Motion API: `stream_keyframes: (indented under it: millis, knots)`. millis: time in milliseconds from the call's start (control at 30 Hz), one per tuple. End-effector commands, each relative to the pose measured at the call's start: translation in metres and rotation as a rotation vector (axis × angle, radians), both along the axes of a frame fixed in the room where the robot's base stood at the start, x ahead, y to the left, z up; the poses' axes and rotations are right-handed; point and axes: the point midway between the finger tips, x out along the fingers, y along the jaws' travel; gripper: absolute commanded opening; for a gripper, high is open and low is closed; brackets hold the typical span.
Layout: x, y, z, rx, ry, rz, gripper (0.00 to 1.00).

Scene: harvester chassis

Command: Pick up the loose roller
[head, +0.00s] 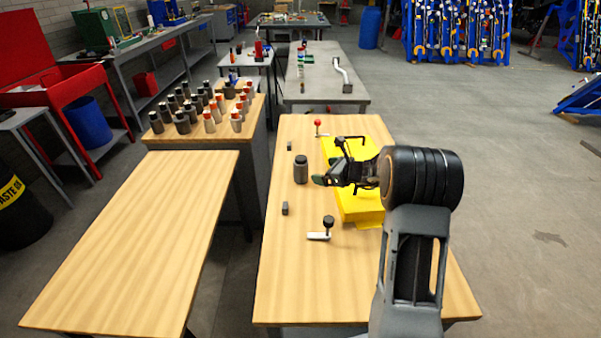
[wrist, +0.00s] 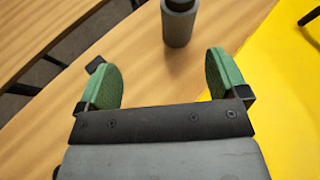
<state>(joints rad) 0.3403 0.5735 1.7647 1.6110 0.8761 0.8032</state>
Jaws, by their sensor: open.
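The loose roller is most likely the dark grey cylinder (head: 300,172) standing upright on the wooden table, left of the yellow chassis (head: 362,208). It also shows at the top of the wrist view (wrist: 178,26), cut off by the frame edge. My gripper (head: 322,178) is just right of the cylinder in the head view. In the wrist view its two green-padded fingers (wrist: 162,82) are spread wide with only tabletop between them. The cylinder stands beyond the fingertips, nearer the right finger, and does not appear to touch either.
A crank with a black knob (head: 327,226) and one with a red knob (head: 318,128) flank the chassis. Small dark blocks (head: 285,208) lie on the table (head: 310,290). Several capped cylinders stand on a table (head: 158,141) at the left. The table's front is clear.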

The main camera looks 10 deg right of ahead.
Motion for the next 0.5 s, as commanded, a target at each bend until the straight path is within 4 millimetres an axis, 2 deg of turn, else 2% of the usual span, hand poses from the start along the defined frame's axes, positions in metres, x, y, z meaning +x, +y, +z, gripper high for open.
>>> stream_keyframes:
  millis: [67, 167, 500]
  knots:
    - [0.008, -0.010, -0.008, 0.053, 0.015, -0.054, 0.92]
    - [0.017, -0.014, -0.014, 0.092, 0.024, -0.092, 0.92]
    - [0.062, 0.014, -0.038, 0.112, 0.029, -0.109, 0.92]
